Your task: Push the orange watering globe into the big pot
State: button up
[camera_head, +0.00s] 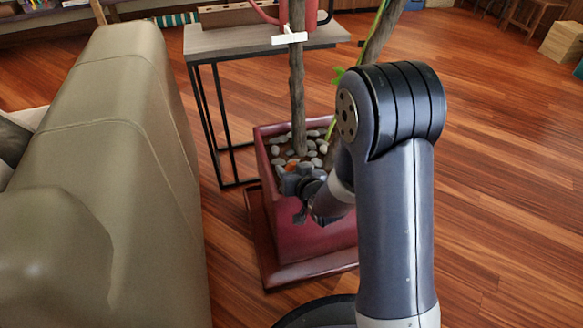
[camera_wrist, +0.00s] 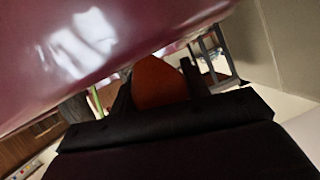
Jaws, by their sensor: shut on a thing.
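The big pot (camera_head: 300,225) is square, dark red and glossy, with grey pebbles (camera_head: 318,146) and a trunk (camera_head: 297,90) in it. My gripper (camera_head: 297,180) is at the pot's near upper edge in the head view. The orange watering globe (camera_wrist: 157,82) sits between my two fingers in the wrist view, and my gripper is shut on it. In the head view only a small orange patch of the globe (camera_head: 292,167) shows above my gripper, against the pebbles. Its lower end is hidden, so I cannot tell whether it touches the soil. The pot's glossy side (camera_wrist: 80,45) fills the wrist view's upper left.
A green-grey sofa (camera_head: 110,170) stands left of the pot. A side table (camera_head: 235,42) with black legs is behind it, bearing a red watering can (camera_head: 345,12). Wooden floor (camera_head: 510,200) is clear on the right.

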jog(key=shift+f, duration=0.1)
jog(key=o, duration=1.5)
jog(key=s+d+r, duration=0.1)
jog(key=s, duration=0.1)
jog(key=s+r+p, duration=0.1)
jog(key=r, duration=0.1)
jog(key=s+d+r+p, duration=0.1)
jog(key=s, duration=0.1)
jog(key=shift+s+d+r, duration=0.3)
jog(key=shift+s, duration=0.2)
jog(key=shift+s+d+r, duration=0.1)
jog(key=p+v, duration=0.3)
jog(key=v, duration=0.7)
jog(key=shift+s+d+r, duration=0.1)
jog(key=shift+s, duration=0.1)
